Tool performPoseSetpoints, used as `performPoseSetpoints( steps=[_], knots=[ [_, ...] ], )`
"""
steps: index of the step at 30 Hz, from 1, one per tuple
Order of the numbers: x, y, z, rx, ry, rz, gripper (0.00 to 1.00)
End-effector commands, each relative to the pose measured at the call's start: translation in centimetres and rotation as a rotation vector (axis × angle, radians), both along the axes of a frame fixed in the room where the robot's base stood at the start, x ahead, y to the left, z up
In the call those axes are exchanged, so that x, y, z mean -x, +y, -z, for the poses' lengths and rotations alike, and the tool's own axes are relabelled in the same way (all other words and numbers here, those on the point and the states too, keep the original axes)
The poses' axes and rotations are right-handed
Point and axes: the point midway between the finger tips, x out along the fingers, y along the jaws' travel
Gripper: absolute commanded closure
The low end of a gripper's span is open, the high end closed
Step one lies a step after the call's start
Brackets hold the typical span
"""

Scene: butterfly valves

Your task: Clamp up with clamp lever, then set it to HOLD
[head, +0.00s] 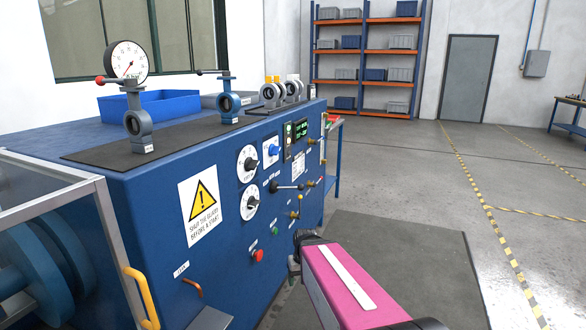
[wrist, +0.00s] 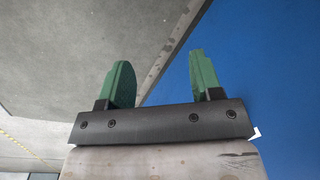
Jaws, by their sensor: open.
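The blue machine's front panel (head: 235,220) carries several levers and knobs, and their small labels are too small to read. A black lever (head: 287,187) lies about level in the middle of the panel. Smaller brass-coloured levers (head: 295,214) sit to its right and below. I cannot tell which one is the clamp lever, or which mark is HOLD. My gripper (wrist: 160,75) is open, with two green fingers apart and nothing between them. In the wrist view it faces floor and a plain blue surface (wrist: 270,70). In the head view my pink arm reaches toward the panel's lower right.
Two white dials (head: 248,163), a blue knob, a red button (head: 257,255) and a yellow warning sign (head: 201,208) are on the panel. A guard with a yellow handle (head: 142,298) stands at left. Valves and a gauge (head: 127,61) are on top. Floor at right is clear.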

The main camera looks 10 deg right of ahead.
Motion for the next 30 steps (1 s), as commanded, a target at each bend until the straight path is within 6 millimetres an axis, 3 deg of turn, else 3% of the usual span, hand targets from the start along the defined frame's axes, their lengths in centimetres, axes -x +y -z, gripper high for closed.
performPoseSetpoints(
  steps=[1, 5, 11, 17, 21, 25, 30],
  knots=[
    [-2.0, -0.1, 0.1, -0.053, -0.003, -0.020, 0.41],
    [-6.4, -0.1, -0.6, -0.240, -0.036, -0.111, 0.41],
    [-14.4, -1.6, -3.9, -0.560, -0.210, -0.287, 0.41],
    [-22.7, -5.8, -9.5, -0.832, -0.541, -0.473, 0.41],
    [-27.4, -10.2, -14.2, -0.948, -0.829, -0.587, 0.41],
    [-30.0, -13.8, -17.7, -0.996, -1.058, -0.656, 0.41],
    [-31.2, -16.3, -20.1, -1.008, -1.218, -0.700, 0.41]
  ],
)
